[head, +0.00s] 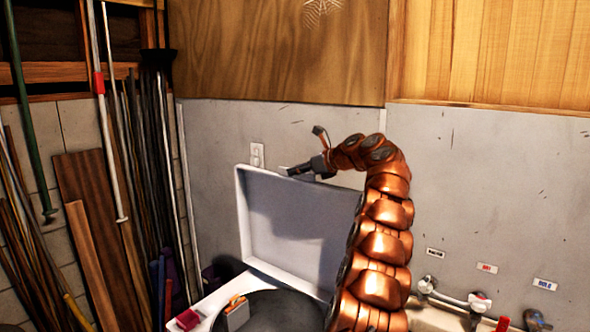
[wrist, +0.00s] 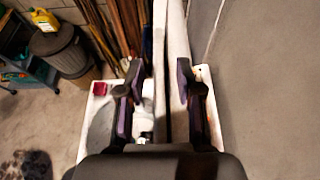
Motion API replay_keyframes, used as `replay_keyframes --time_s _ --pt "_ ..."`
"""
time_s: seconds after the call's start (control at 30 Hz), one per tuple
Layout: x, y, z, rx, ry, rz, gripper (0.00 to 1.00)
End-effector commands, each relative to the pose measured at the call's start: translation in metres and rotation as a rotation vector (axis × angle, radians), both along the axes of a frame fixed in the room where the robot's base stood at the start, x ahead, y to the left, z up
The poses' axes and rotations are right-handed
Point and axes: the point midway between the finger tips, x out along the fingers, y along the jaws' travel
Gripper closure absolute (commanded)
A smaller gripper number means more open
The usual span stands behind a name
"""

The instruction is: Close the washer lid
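The white washer lid (head: 300,222) stands open and upright near the grey wall in the head view. Below it is the washer top (head: 222,297) with the dark round tub opening (head: 268,312). My gripper (head: 290,172) is at the lid's top edge. In the wrist view, my gripper (wrist: 158,90) is open, with a finger on each side of the lid (wrist: 176,40), seen nearly edge-on. The left finger is apart from it; I cannot tell whether the right finger touches. The tub opening shows at left, partly hidden by my gripper.
A red item (head: 187,320) and a grey and orange box (head: 237,313) sit on the washer's left side. Taps (head: 478,302) are at right on the wall. Poles and boards (head: 100,220) lean at left. A lidded bin (wrist: 62,48) stands on the floor.

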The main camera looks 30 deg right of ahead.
Motion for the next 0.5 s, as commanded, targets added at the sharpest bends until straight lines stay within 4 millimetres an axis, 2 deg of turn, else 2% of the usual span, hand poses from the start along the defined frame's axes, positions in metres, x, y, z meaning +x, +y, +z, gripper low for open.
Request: replay_keyframes --time_s 0.13,0.4,0.5 --pt "0.012 0.0047 -0.0044 -0.001 0.001 0.001 0.65" --pt "0.0142 0.0057 -0.0053 -0.001 -0.001 0.002 0.65" --pt "0.0142 0.0057 -0.0055 -0.001 0.0 0.002 0.74"
